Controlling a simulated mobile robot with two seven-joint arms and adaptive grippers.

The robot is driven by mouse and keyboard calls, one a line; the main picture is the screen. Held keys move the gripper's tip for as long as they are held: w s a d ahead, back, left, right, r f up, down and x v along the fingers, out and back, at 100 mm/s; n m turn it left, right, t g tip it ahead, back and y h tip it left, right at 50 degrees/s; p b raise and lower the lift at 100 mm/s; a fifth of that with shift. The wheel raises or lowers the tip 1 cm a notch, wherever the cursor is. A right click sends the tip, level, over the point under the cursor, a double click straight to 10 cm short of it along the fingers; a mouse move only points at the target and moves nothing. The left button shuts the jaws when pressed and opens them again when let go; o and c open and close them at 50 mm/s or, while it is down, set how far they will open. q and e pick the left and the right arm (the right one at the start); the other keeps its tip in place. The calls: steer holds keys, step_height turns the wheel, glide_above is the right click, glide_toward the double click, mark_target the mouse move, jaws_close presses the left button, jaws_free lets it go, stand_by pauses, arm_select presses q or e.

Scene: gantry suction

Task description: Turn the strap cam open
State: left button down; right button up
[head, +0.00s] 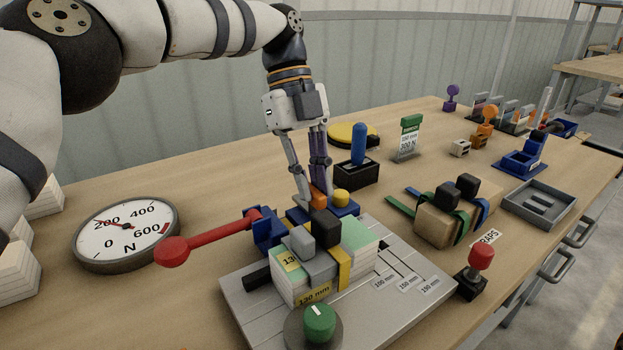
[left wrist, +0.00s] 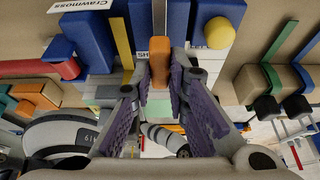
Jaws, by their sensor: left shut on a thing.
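In the head view my left gripper (head: 312,195) reaches down behind the strapped stack (head: 357,240). It is shut on an upright orange lever (head: 319,199), which seems to be the strap cam. In the left wrist view the orange lever (left wrist: 160,62) stands between my fingertips (left wrist: 160,75), which touch its sides. The blue strap machine (head: 268,228) carries a long red lever (head: 212,241) pointing left and a yellow button (head: 341,197). A grey strap (head: 318,268) and a yellow strap (head: 344,272) cross the stack. The lever's base is partly hidden.
A round force dial (head: 125,232) lies at the left. A blue-handled block (head: 357,160) and a yellow disc (head: 353,133) stand behind my gripper. A strapped cardboard box (head: 446,222) and a red knob (head: 480,258) are at the right. A green knob (head: 319,322) is in front.

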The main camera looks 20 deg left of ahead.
mark_target(311, 187)
arm_select(q)
steer(key=shift+f, duration=0.15)
steer(key=c, duration=1.6)
jaws_free()
steer(key=shift+o, duration=0.2)
step_height(311, 187, up, 10)
